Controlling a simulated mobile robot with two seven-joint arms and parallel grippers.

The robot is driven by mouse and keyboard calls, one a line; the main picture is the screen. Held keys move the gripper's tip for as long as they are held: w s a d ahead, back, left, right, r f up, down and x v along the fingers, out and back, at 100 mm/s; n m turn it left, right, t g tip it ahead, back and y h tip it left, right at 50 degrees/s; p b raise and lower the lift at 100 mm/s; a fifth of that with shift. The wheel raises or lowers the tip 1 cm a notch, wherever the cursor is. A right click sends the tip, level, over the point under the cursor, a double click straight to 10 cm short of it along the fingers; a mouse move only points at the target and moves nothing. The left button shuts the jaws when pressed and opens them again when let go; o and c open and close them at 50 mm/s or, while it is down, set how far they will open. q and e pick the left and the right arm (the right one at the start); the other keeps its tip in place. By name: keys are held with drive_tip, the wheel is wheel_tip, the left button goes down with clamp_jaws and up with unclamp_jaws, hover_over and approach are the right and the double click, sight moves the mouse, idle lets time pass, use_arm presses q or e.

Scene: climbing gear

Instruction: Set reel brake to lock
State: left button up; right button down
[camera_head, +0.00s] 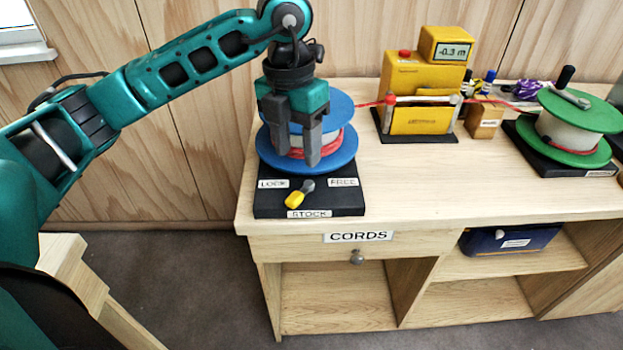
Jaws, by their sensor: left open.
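The blue reel (338,112) with red cord wound on it stands on a black base (337,205) at the left end of the bench. Labels on the base read LOCK (272,184), FREE (343,182) and STOCK (309,214). The brake lever (299,193) has a yellow grip and a grey end. Its yellow grip points down and left, its grey end up toward the middle between LOCK and FREE. My left gripper (298,156) points down, open, in front of the blue reel and above the lever, apart from it. My right gripper is not in view.
A red cord runs right from the reel to a yellow meter (416,80) reading -0.3 m. A green reel (583,107) stands at the right, with a small brown box (485,120) between. The bench top (420,180) is clear in front. A CORDS drawer (410,242) lies below.

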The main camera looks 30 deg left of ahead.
sight(294, 197)
use_arm(q)
drive_tip(key=shift+y, duration=0.4)
drive_tip(key=f, duration=0.4)
drive_tip(key=a+f, duration=0.1)
drive_tip(key=f, duration=0.7)
drive_tip(key=shift+w+a, duration=0.25)
clamp_jaws()
